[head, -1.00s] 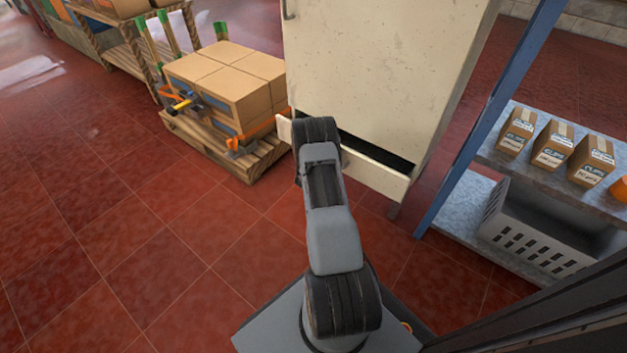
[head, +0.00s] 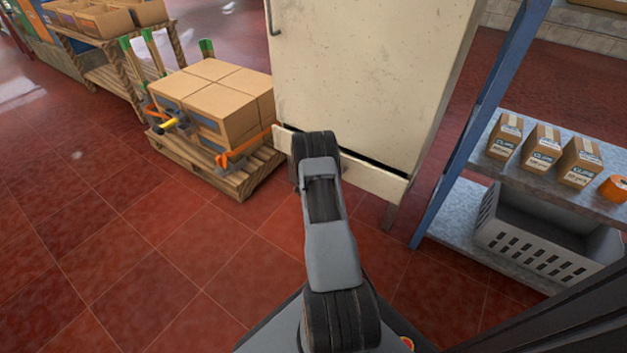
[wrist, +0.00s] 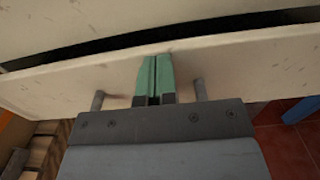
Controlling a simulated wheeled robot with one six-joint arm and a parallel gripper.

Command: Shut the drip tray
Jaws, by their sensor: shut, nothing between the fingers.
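The drip tray (head: 372,182) is the cream drawer at the foot of the tall cream cabinet (head: 365,75). A thin dark gap runs between the tray front and the cabinet, so the tray stands slightly out. In the wrist view the tray front (wrist: 235,67) crosses the picture, with the dark gap above it. My gripper (wrist: 155,60) has its green fingers together and empty, with the tips against or very close to the tray front; contact is hard to tell. Two short posts show either side of the fingers. In the head view my arm hides the gripper and part of the tray.
A pallet (head: 235,180) with strapped cartons (head: 215,105) stands left of the cabinet. A blue-framed shelf (head: 475,125) with small boxes and a grey crate (head: 535,240) stands close on the right. The red tiled floor at the left front is clear.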

